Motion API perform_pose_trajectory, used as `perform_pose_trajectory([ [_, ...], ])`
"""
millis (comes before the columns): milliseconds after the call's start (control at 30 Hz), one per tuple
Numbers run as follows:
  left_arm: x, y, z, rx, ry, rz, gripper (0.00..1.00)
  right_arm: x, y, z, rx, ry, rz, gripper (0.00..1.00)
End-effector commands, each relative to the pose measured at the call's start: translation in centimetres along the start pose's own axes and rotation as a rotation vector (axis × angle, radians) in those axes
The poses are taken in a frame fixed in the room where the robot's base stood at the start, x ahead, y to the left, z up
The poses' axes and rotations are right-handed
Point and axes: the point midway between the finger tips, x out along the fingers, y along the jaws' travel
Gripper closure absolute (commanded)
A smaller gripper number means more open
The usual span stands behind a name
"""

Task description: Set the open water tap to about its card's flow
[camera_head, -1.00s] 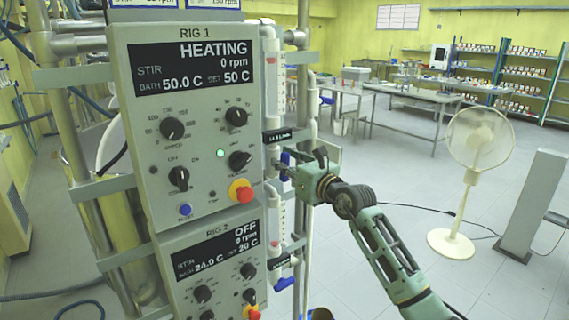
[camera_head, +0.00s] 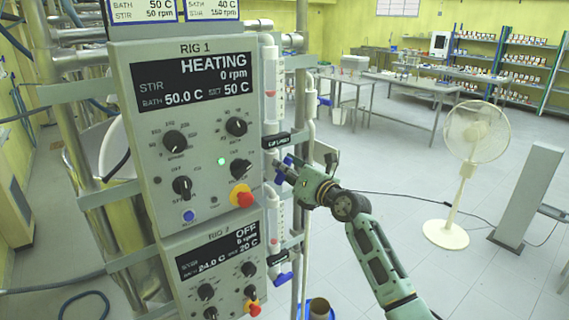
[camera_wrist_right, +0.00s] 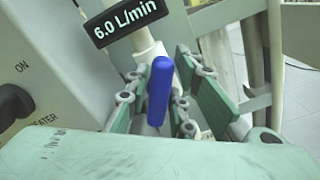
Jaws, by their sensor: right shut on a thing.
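The blue tap lever (camera_wrist_right: 160,92) stands nearly upright between the fingers of my right gripper (camera_wrist_right: 165,105) in the right wrist view. The gripper is shut on it. In the head view my right gripper (camera_head: 292,174) reaches the blue lever at the pipe beside the RIG 1 panel (camera_head: 190,130). A black readout (camera_wrist_right: 127,20) above the lever shows 6.0 L/min; in the head view it (camera_head: 275,141) is too small to read. A clear flow tube (camera_head: 270,85) with a red float stands above it. Cards (camera_head: 145,10) hang at the top, partly cut off. My left gripper is out of view.
The RIG 2 panel (camera_head: 215,260) sits below, with another blue tap lever (camera_head: 283,279) beside it. A red stop button (camera_head: 242,196) is close to my gripper.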

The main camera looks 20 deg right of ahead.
Motion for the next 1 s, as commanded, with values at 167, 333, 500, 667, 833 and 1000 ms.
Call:
perform_pose_trajectory([
  [167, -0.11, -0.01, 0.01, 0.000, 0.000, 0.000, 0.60, -0.01, -0.08, 0.00, 0.010, -0.001, -0.001, 1.00],
  [333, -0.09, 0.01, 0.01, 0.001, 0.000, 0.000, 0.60, -0.01, -0.09, -0.01, 0.010, -0.001, -0.001, 1.00],
  [500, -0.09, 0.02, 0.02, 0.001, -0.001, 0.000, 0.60, -0.01, -0.08, -0.01, 0.009, -0.001, -0.001, 0.71],
  [667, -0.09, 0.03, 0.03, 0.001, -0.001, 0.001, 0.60, -0.01, -0.07, -0.01, 0.009, -0.001, -0.001, 0.64],
  [833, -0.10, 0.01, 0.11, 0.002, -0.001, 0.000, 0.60, -0.01, -0.04, -0.01, 0.009, 0.000, 0.000, 0.64],
  [1000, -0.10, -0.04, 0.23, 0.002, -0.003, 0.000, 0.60, -0.75, -0.10, -0.05, 0.008, -0.001, 0.000, 0.64],
])
